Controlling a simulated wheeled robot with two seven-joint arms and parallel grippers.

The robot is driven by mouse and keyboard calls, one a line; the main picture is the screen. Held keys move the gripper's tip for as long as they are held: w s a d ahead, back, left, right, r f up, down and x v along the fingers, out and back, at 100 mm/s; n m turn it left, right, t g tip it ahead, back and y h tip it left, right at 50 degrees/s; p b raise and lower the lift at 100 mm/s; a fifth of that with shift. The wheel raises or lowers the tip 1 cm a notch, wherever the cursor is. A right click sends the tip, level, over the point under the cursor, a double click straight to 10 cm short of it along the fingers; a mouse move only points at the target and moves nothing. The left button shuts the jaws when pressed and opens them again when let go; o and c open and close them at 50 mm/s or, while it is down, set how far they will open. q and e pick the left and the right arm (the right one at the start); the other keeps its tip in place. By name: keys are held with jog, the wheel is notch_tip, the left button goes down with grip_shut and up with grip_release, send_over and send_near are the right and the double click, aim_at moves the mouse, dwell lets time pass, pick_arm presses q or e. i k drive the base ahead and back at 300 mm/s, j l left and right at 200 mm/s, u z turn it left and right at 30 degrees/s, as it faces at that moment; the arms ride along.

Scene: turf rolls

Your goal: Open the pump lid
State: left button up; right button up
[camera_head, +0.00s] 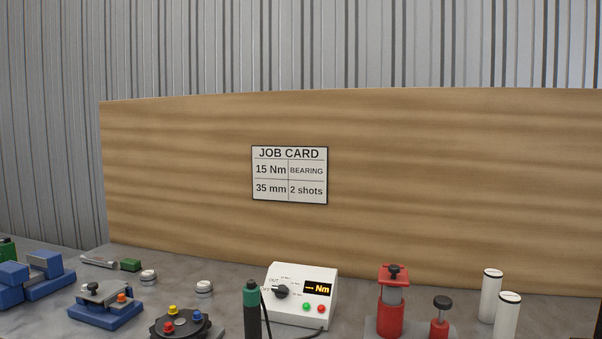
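A red pump-like unit (391,315) stands upright on the bench at the lower right. It has a grey upper section and a red cap (393,275) with a dark knob, which looks to sit on top. Beside it to the right is a smaller red post (439,327) with a black knob (442,302). I take these two to be the pump, but no label shows this. The bottom of the unit is cut off by the picture edge. Neither of my grippers is in view.
A white control box (300,293) and a green-and-black tool (251,312) stand left of the red unit. Two white cylinders (491,296) (507,318) stand to its right. Blue fixtures (105,310) and a black disc (180,327) lie left. A wooden board (430,180) rises behind.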

aim_at(393, 276)
jog(key=i+l+z, duration=0.25)
jog(key=i+l, duration=0.35)
jog(key=l, duration=0.25)
jog(key=i+l+z, duration=0.25)
jog(key=i+l, duration=0.4)
jog(key=l, duration=0.15)
